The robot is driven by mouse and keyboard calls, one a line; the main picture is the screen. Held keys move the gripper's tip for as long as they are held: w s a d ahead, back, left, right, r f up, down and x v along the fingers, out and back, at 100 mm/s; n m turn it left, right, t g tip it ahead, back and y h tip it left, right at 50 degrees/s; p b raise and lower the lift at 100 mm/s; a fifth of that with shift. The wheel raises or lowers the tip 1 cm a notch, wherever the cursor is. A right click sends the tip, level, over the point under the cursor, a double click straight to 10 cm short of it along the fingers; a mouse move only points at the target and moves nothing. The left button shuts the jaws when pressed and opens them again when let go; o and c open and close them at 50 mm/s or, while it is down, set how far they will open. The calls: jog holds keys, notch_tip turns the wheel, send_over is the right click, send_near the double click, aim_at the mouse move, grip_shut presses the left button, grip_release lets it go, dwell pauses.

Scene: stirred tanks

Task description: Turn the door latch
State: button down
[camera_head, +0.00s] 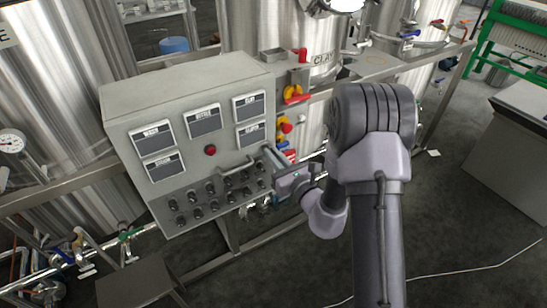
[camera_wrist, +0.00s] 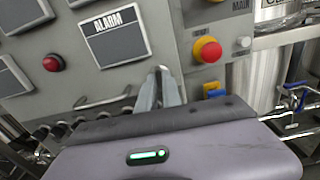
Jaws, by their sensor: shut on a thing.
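The grey control box (camera_head: 190,120) stands in the middle left of the head view, and its front face (camera_wrist: 185,60) fills much of the wrist view. My gripper (camera_head: 268,152) reaches the lower right edge of this face. In the wrist view its two narrow grey fingers (camera_wrist: 160,85) point at the panel just below the ALARM display (camera_wrist: 115,35). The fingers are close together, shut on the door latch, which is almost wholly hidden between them. I cannot tell the angle of the latch.
A metal bar handle (camera_wrist: 102,102) and several black knobs (camera_head: 195,212) lie left of my fingers. A red button on a yellow base (camera_wrist: 207,50) and a blue part (camera_wrist: 213,90) are close on the right. Steel tanks (camera_head: 45,85) stand behind the box.

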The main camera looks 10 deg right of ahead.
jog(key=shift+n, duration=0.3)
jog(key=c, duration=1.5)
grip_release()
jog(key=p+v, duration=0.5)
jog(key=v, duration=1.2)
jog(key=shift+s+p, duration=0.15)
jog(key=shift+p, duration=0.25)
